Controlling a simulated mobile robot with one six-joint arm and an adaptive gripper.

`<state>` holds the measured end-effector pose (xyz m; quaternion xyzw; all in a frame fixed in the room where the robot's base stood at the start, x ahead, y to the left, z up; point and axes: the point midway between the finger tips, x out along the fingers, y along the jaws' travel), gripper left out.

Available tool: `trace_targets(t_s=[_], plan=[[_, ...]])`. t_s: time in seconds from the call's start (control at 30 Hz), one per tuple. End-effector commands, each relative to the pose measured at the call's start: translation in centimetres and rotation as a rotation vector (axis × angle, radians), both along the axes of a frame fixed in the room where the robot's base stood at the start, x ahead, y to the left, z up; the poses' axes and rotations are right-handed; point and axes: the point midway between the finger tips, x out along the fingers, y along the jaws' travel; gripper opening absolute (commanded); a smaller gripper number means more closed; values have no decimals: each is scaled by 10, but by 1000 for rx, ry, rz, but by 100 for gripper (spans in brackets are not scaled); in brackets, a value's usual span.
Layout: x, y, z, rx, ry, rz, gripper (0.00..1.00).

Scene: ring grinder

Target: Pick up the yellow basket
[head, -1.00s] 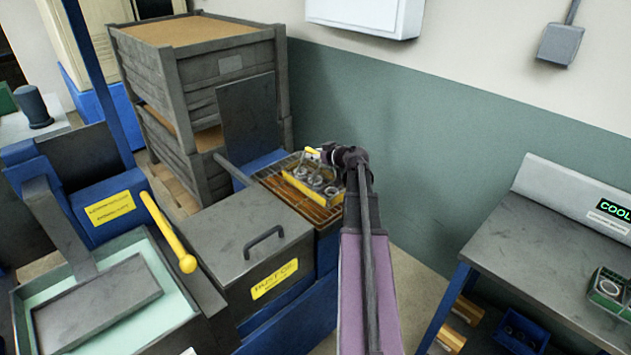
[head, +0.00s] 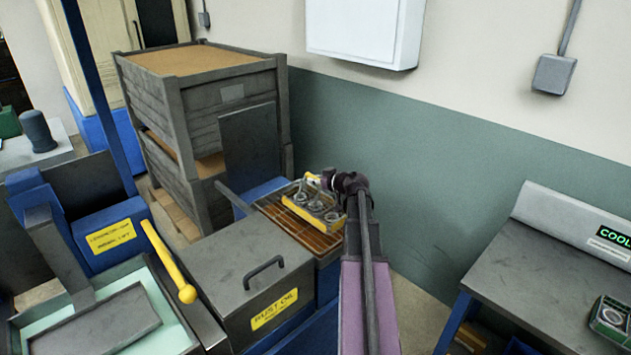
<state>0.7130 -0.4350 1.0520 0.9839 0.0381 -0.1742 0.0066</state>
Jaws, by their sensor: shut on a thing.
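The yellow basket (head: 310,216) is in the head view, at or just above the brown slatted rack (head: 288,228) behind the closed grey lid. It holds several grey metal rings (head: 316,205). My gripper (head: 325,182) is at the back right of the basket, shut on its upper part. The fingertips are small and partly hidden by the wrist, so the exact grip point is unclear. I cannot tell whether the basket's underside touches the rack.
The grey lid (head: 248,268) with a handle is in front of the rack. Stacked grey crates (head: 150,95) stand behind left. A yellow lever (head: 170,262) rises at left. A grey bench (head: 545,275) with a green-lit panel is at right. The wall is close behind.

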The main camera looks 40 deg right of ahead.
Motion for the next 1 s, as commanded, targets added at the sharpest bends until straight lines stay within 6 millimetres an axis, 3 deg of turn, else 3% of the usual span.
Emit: trace_targets(t_s=[0.43,0.77,1.0], plan=[[0,0,23,1,-1,-1,0],[-34,7,24,1,-2,-3,0],[-78,17,29,0,-1,-3,0]])
